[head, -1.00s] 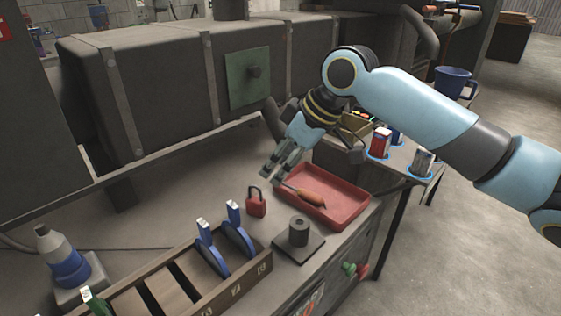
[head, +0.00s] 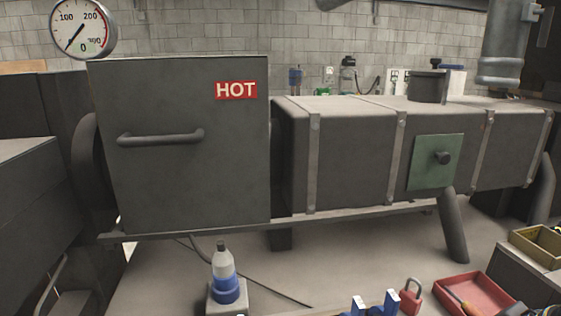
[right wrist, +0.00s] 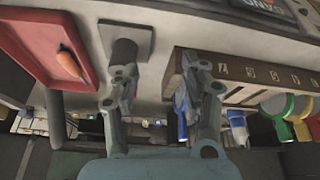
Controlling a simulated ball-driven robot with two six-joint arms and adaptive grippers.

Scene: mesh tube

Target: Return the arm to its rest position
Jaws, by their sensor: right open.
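My right gripper (right wrist: 162,90) shows in the right wrist view with its two grey fingers spread apart and nothing between them. The bench front with its lettered strip lies beyond the fingers, and a dark square plate with a post (right wrist: 125,50) is beside the left finger. The red tray (right wrist: 25,75) with an orange-handled tool (right wrist: 68,65) is at the left of that view. My left gripper is in no view.
In the head view, a dark oven-like box with a HOT sign (head: 236,90) joins a long dark chamber (head: 350,160). A blue and grey bottle (head: 226,288), a red padlock (head: 411,298) and a red tray (head: 505,300) stand along the bench. A yellowish box (head: 535,250) is at right.

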